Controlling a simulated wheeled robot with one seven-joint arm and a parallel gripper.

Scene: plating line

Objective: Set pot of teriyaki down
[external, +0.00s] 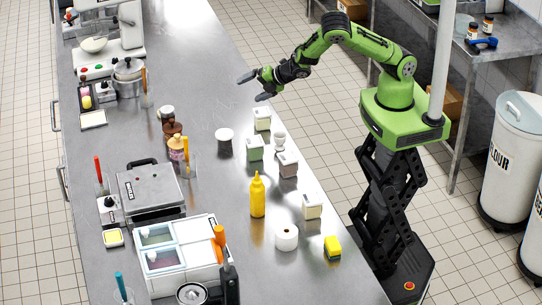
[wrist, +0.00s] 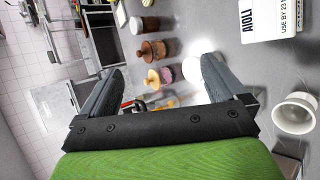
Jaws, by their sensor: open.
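My gripper (external: 256,87) is open, with nothing between its fingers, above the back part of the steel counter (external: 207,82). Its two spread fingers also show in the wrist view (wrist: 163,66). No label naming teriyaki can be read, so I cannot tell for certain which item is the pot. A small round white pot (external: 224,141) stands alone on the counter, apart from the gripper. In the wrist view a white round shape (wrist: 202,66) is partly hidden behind the right finger. A dark jar (external: 167,112) with a pale top stands to its left.
Labelled tubs (external: 254,148) and a white footed cup (external: 279,139) stand along the right. A tub reading AIOLI (wrist: 268,25) shows in the wrist view.

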